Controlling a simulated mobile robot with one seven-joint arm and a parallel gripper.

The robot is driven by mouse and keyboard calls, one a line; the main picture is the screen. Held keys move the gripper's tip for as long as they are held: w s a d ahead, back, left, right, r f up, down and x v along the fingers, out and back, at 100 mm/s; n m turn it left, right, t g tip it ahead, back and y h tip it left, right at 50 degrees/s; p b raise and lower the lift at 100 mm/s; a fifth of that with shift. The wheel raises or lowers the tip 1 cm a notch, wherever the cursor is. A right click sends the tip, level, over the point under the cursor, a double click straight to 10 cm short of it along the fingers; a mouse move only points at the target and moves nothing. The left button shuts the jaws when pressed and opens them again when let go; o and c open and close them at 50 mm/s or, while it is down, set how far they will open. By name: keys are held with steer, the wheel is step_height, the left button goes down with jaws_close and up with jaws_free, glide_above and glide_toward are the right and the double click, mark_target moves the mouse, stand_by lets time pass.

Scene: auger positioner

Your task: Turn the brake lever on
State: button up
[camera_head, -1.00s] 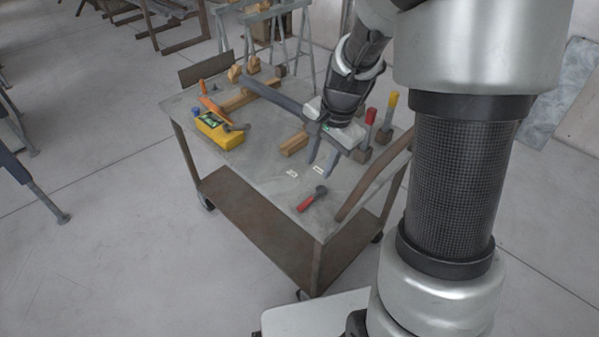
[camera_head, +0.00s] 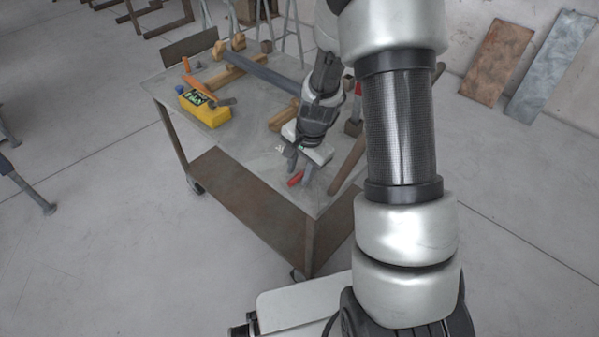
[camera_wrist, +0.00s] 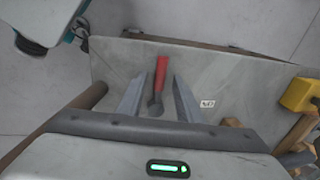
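The brake lever, with a red handle (camera_head: 295,179) and a dark pivot end, lies low on the near part of the cart top, partly hidden by my gripper in the head view. The wrist view shows the whole lever (camera_wrist: 160,71), red handle pointing away and dark round end nearer. My gripper (camera_wrist: 158,82) is open and empty. Its two fingers appear on either side of the lever in the wrist view. In the head view my gripper (camera_head: 299,172) points down over the lever; contact cannot be told. A small white label (camera_wrist: 208,103) is beside the lever.
The grey metal cart top (camera_head: 255,150) carries a yellow box with a display (camera_head: 204,107), an orange-handled lever (camera_head: 197,88), a long dark bar (camera_head: 265,74) and wooden blocks. A red upright handle (camera_head: 358,89) is partly hidden behind my arm. A brown rail (camera_head: 347,160) borders the right side.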

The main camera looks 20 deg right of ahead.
steer(key=shift+c, duration=0.4)
jaws_close()
